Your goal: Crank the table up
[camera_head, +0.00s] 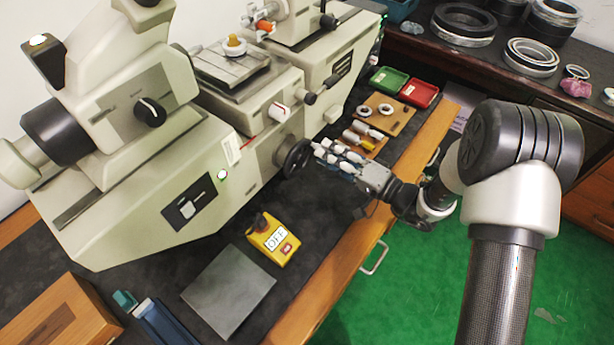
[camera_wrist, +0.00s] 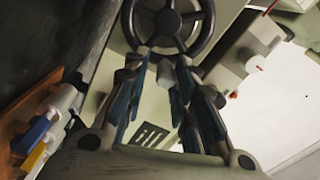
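A black handwheel (camera_head: 297,158) with spokes sits on the front of the cream machine (camera_head: 150,160). It shows at the top of the wrist view (camera_wrist: 168,22), with its hub facing me. A grey slotted table (camera_head: 232,68) lies on the machine above, with a yellow and white round piece (camera_head: 235,45) on it. My gripper (camera_head: 318,150) points at the handwheel from the right. In the wrist view my gripper (camera_wrist: 163,58) has its two fingers apart, near the wheel's lower rim.
A yellow OFF box (camera_head: 273,240) and a grey plate (camera_head: 229,290) lie on the dark bench. Tools on a wooden board (camera_head: 365,138) and green (camera_head: 388,80) and red (camera_head: 418,92) trays stand beyond my gripper.

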